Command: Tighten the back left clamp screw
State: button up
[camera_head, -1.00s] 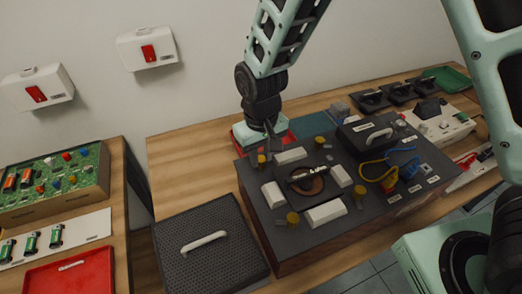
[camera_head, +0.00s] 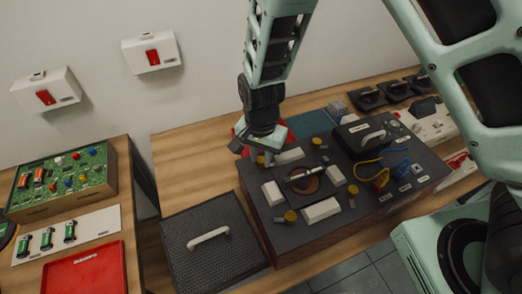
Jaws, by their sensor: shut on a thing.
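The dark fixture box (camera_head: 328,225) stands on the wooden bench, with a round brown recess (camera_head: 304,186) on its top holding a dark part with a pale bar. White clamp blocks surround the recess. The back left clamp screw (camera_head: 261,161) has a yellow knob, mostly covered by my gripper.
A black perforated lid with a white handle (camera_head: 209,236) lies left of the fixture. A black handled box (camera_head: 366,136) and yellow and blue cables (camera_head: 381,173) occupy its right side. A red tray (camera_head: 85,272) and green board (camera_head: 62,179) are on the left table.

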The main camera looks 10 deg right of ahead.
aim_at(261, 159)
jog(key=m+p, duration=0.2)
jog(key=m, duration=0.2)
jog(key=shift+w+r+m+p, duration=0.1)
jog(key=shift+m+p, duration=0.2)
jog(key=shift+m, duration=0.4)
jog(key=o, duration=1)
notch_tip(261, 159, up, 17)
jog(key=shift+r+b, duration=0.15)
jog(key=shift+b, duration=0.65)
